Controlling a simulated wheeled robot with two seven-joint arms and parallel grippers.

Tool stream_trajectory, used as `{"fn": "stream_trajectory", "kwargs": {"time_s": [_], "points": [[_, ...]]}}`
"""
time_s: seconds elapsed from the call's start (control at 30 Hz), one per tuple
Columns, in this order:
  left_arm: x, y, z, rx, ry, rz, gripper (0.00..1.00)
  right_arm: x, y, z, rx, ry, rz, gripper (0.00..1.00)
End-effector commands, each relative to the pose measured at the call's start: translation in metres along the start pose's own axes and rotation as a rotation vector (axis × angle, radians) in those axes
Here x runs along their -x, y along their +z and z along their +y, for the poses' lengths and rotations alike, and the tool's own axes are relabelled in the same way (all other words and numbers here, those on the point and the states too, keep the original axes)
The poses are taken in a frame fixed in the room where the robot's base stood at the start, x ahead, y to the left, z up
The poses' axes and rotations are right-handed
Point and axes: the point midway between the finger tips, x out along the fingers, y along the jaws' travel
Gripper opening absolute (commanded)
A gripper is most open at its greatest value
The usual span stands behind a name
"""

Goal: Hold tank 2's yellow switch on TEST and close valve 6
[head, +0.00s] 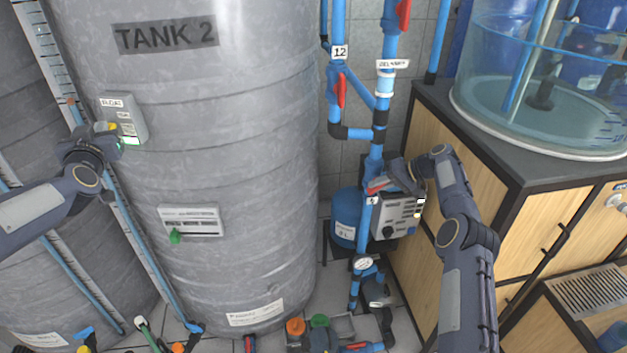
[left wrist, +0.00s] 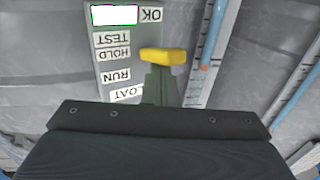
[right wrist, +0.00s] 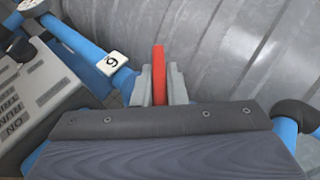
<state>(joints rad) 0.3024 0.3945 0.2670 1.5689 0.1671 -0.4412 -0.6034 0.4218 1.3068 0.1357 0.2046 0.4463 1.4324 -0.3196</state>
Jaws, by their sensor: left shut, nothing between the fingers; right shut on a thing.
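The grey float box (head: 124,112) is on the wall of tank 2 (head: 235,80). My right gripper (head: 385,186) is shut on valve 6's red handle (right wrist: 158,72), which lies roughly along the fingers. The number tag (right wrist: 113,63) is on the blue pipe beside it.
A grey control box (head: 398,215) stands just right of the valve pipe, beside a wooden cabinet (head: 480,170). A clear water tank (head: 550,90) stands on the cabinet. Other red-handled valves (head: 341,90) are higher on the pipes. Low pipes and valves (head: 320,335) crowd the floor.

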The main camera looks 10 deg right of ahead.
Motion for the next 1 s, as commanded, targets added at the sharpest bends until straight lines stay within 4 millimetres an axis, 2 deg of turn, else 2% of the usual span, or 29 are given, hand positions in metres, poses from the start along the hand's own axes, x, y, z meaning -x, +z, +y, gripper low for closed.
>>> {"fn": "stream_trajectory", "kwargs": {"time_s": [0.63,0.67,0.8,1.0], "points": [[-0.0001,0.0013,0.0005,0.0,0.001,-0.003,0.0,-0.0003,0.0013,0.0001,-0.024,-0.058,-0.001,0.0],[-0.0001,0.0014,0.0004,0.0,0.001,-0.003,0.0,-0.0003,0.0013,0.0001,-0.024,-0.058,-0.001,0.13],[-0.0001,0.0014,0.0004,0.0,0.001,-0.003,0.0,-0.0001,0.0011,0.0002,-0.023,-0.057,-0.001,0.31],[-0.0001,0.0014,0.0003,0.0,0.001,-0.003,0.0,0.0003,0.0009,0.0002,-0.023,-0.056,0.0,0.34]]}}
